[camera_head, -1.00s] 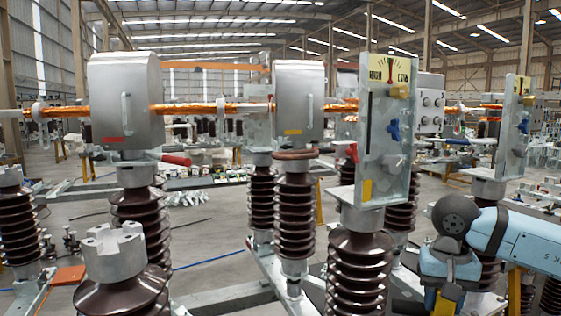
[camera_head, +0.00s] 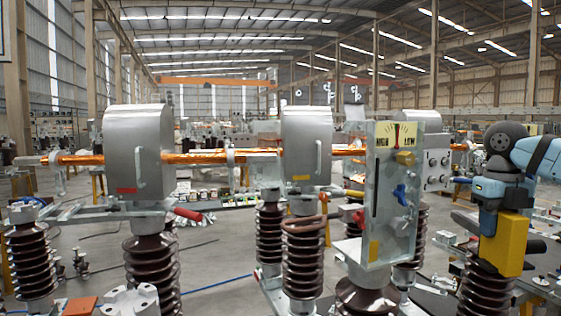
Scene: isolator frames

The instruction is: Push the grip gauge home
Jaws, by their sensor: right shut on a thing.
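My right gripper (camera_head: 493,207) hangs from my blue arm at the right. It is shut on a yellow block (camera_head: 503,246), which I take to be the grip gauge; the block hangs upright below it, and the fingertips are hard to make out. Left of it and apart stands a grey metal plate (camera_head: 372,228) on a brown ribbed insulator. My left gripper is out of view.
Two grey metal housings (camera_head: 132,150) (camera_head: 306,145) sit on ribbed insulators, with a copper bar (camera_head: 82,159) running through them. A grey box with knobs (camera_head: 437,165) stands behind the plate. Several insulators stand close together below. Some air is free between the plate and the yellow block.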

